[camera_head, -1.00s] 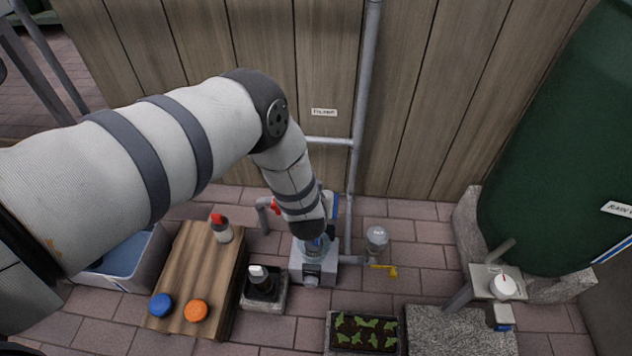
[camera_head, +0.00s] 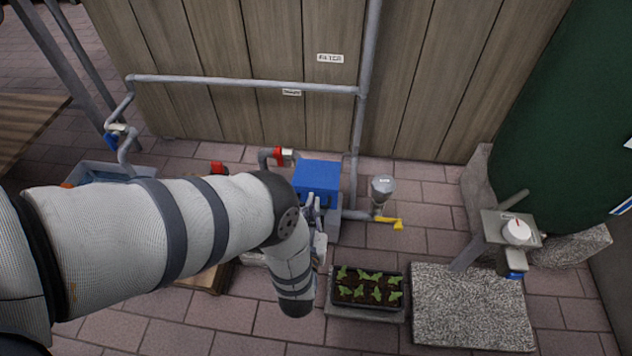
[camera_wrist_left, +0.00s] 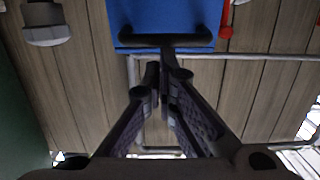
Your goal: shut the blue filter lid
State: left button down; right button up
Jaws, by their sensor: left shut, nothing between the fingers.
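My left gripper (camera_head: 314,203) is at the front edge of the lid. Its fingers (camera_wrist_left: 162,72) are together and empty, with the tips close below the handle; contact is unclear. My right gripper is not in view.
A red-handled valve (camera_head: 284,156) stands left of the lid. A clear container (camera_head: 383,188) and a yellow tap (camera_head: 390,222) stand to the right. A seedling tray (camera_head: 368,289) is in front, beside a stone slab (camera_head: 471,305). A grey pipe (camera_head: 250,85) runs along the wall.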

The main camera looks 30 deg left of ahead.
pick_arm(q)
jog(key=shift+s+d+f+b, duration=0.15)
jog(key=shift+s+f+b, duration=0.2)
jog(key=shift+f, duration=0.45)
jog(key=shift+s+d+f+b, duration=0.1)
jog(key=shift+s+f+b, duration=0.1)
jog(key=shift+f+b, duration=0.45)
jog(key=shift+s+d+f+b, duration=0.2)
jog(key=shift+s+f, duration=0.1)
jog(key=shift+f, duration=0.65)
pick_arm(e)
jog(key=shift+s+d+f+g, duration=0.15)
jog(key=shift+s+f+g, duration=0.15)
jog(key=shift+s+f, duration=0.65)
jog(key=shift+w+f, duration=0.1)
